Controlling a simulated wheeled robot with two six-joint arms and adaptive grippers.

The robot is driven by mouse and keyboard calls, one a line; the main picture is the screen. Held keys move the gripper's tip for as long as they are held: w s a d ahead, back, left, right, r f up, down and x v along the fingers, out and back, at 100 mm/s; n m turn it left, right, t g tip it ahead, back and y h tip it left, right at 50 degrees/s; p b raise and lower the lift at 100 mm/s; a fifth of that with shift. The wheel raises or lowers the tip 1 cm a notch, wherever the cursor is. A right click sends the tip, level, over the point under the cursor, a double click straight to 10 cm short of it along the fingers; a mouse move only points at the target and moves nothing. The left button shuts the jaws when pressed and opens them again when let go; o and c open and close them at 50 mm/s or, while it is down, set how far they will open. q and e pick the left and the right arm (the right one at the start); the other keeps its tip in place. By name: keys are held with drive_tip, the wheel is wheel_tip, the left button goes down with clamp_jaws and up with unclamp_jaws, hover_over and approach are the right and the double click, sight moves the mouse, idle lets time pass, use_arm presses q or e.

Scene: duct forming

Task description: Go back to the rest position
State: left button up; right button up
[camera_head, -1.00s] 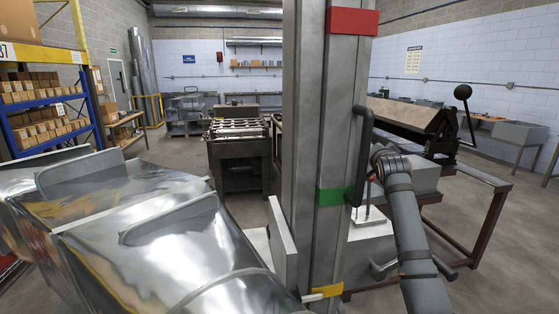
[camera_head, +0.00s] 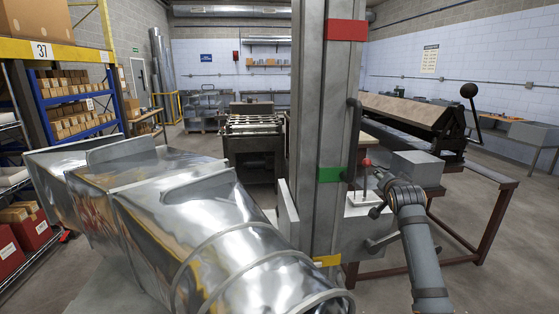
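My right arm comes in from the lower right, and its wrist end (camera_head: 400,192) is beside the grey metal column (camera_head: 325,120). The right gripper's fingers are too small and overlapped to read. A red-knobbed lever (camera_head: 366,163) stands just left of that wrist, and I see a small gap between them. A black handle is on the column's right side. My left gripper is not in view. A large shiny sheet-metal duct (camera_head: 220,240) lies across the lower left, with flanged sections and a round end near the column's foot.
A roller machine (camera_head: 253,135) is behind the column. Shelves of boxes (camera_head: 72,120) line the left. Open floor lies at the lower right.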

drive_tip(key=s+a+f+n+g+y, duration=0.1)
drive_tip(key=s+a+f+n+g, duration=0.15)
drive_tip(key=s+f, duration=0.85)
drive_tip(key=s+a+f+n+g, duration=0.25)
drive_tip(key=s+f, duration=0.55)
drive_tip(key=f, duration=0.6)
drive_tip(key=s+a+f+n+g+y, duration=0.1)
drive_tip(key=s+f+n+g, duration=0.15)
drive_tip(key=s, duration=0.65)
drive_tip(key=s+a+f+n+g, duration=0.15)
drive_tip(key=s+f, duration=0.25)
drive_tip(key=s, duration=0.6)
drive_tip(key=s+a+f+n+g+y, duration=0.1)
drive_tip(key=s+f+n+g, duration=0.15)
drive_tip(key=s, duration=0.65)
wheel_tip(320, 180, down, 28)
drive_tip(key=s+d+m+g, duration=0.1)
drive_tip(key=s+d, duration=0.1)
drive_tip(key=s, duration=0.1)
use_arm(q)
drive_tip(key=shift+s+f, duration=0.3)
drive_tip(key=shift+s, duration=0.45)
use_arm(e)
drive_tip(key=s+d+f+g, duration=0.1)
drive_tip(key=s+f, duration=1.3)
drive_tip(key=s, duration=0.3)
drive_tip(key=shift+s+d+f, duration=0.15)
drive_tip(key=shift+s+f, duration=0.2)
drive_tip(key=shift+m, duration=0.25)
